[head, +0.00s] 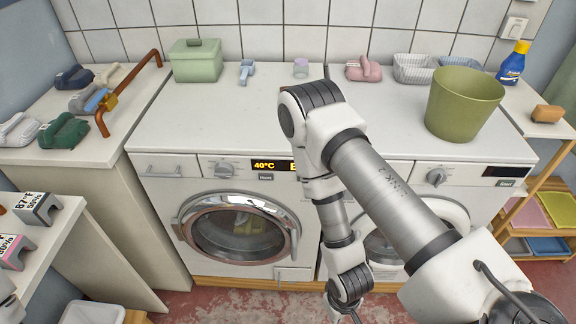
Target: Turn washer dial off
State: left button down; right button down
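Two white washers stand side by side under a white top. The left washer (160,197) has a round grey dial (224,170) on its panel. Beside it a lit display (264,165) reads 40°C, its right part covered by my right arm. The right washer (485,205) has a similar dial (436,177) and a dark display (503,171). My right arm comes in from the lower right, bends over the middle of the top and hangs down in front of the machines. Its wrist is at the bottom edge and its gripper fingers are not visible. My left gripper is not in view.
A green bin (464,104), a lidded green box (196,61) and several small items stand on the washer top. A side counter at left holds irons and a brown rail (128,90). The area before the left dial is clear.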

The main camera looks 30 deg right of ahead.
aim_at(222, 170)
jog(key=l, duration=0.8)
jog(key=k+l, duration=0.15)
jog(key=l, duration=0.65)
jog(key=z, duration=0.05)
